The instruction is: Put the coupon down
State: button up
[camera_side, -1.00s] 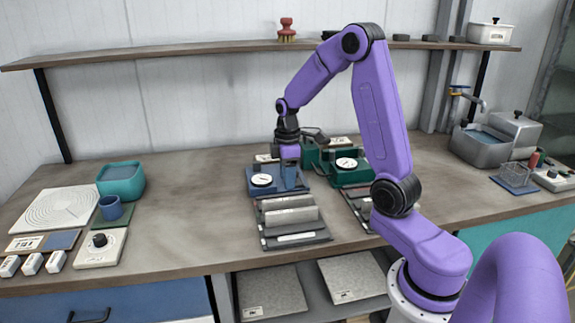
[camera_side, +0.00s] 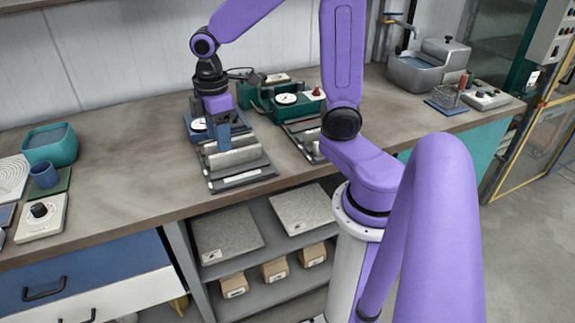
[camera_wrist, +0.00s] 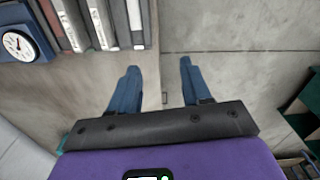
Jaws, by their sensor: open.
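My gripper (camera_side: 222,138) is in the side view at the back edge of a rack (camera_side: 243,183) of grey and white strips, just right of a blue dial gauge (camera_side: 198,125). In the wrist view my gripper (camera_wrist: 158,68) has its two blue fingers apart, with grey surface between them. A thin line and a small tab show in that gap; I cannot tell whether they belong to a coupon. I cannot pick out the coupon with certainty. The rack's strips (camera_wrist: 100,22) and the blue gauge (camera_wrist: 18,45) lie at the upper left of the wrist view.
A green dial gauge (camera_side: 287,99) stands to the right, with a second rack (camera_side: 303,140) in front of it. A teal tub (camera_side: 50,145) and a blue cup (camera_side: 44,174) are at the left. The bench (camera_side: 120,165) between tub and rack is clear.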

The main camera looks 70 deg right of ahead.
jog(key=s+a+n, duration=0.1)
jog(key=s+a, duration=0.1)
jog(key=s, duration=0.7)
jog(key=s+a+n, duration=0.1)
jog(key=s+a, duration=0.2)
jog(key=s, duration=0.6)
jog(key=shift+s+a, duration=0.15)
dwell(0.3)
